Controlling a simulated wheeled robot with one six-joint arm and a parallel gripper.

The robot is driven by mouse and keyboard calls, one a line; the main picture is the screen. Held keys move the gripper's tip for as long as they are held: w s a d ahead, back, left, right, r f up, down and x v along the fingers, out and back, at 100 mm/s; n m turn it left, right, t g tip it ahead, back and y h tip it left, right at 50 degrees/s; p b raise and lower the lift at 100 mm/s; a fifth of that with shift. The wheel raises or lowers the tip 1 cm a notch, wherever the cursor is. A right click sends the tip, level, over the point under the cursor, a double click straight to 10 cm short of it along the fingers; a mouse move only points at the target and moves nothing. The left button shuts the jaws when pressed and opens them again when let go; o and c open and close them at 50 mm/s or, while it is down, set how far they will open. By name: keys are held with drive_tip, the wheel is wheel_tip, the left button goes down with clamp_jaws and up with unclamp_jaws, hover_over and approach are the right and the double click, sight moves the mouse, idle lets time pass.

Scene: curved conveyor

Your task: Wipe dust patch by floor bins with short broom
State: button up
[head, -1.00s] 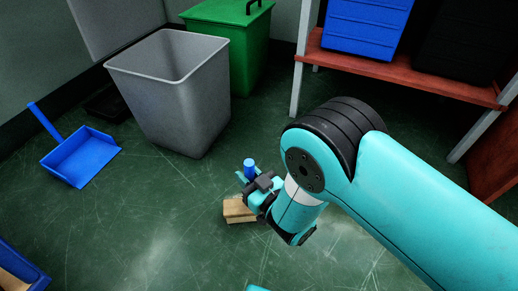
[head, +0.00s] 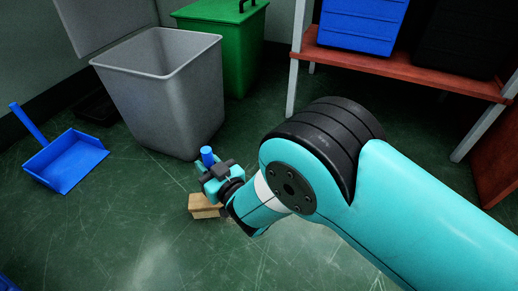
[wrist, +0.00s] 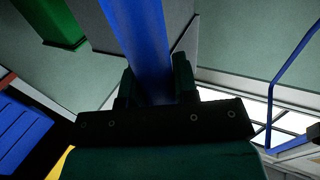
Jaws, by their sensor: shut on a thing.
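My gripper (head: 209,173) is shut on the blue handle of the short broom (head: 207,154). The broom stands roughly upright, and its wooden head (head: 205,208) is low at the floor, just in front of the grey bin; whether it touches the floor is hard to tell. In the wrist view the blue handle (wrist: 145,45) runs up between the two dark fingers (wrist: 153,88). A pale dusty patch (head: 155,265) shows on the green floor near the bottom of the head view. Another pale area (head: 310,240) lies partly behind my arm.
The grey bin (head: 165,105) and a green bin (head: 228,55) stand behind the broom. A blue dustpan (head: 65,165) lies at the left. A red shelf (head: 410,68) with grey legs holds blue and black crates at the right.

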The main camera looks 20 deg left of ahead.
drive_tip(key=shift+w+a+f, duration=0.1)
drive_tip(key=shift+a, duration=0.3)
wheel_tip(320, 180, up, 8)
drive_tip(key=a+p, duration=0.2)
drive_tip(key=p, duration=0.2)
drive_tip(key=shift+a+r, duration=0.2)
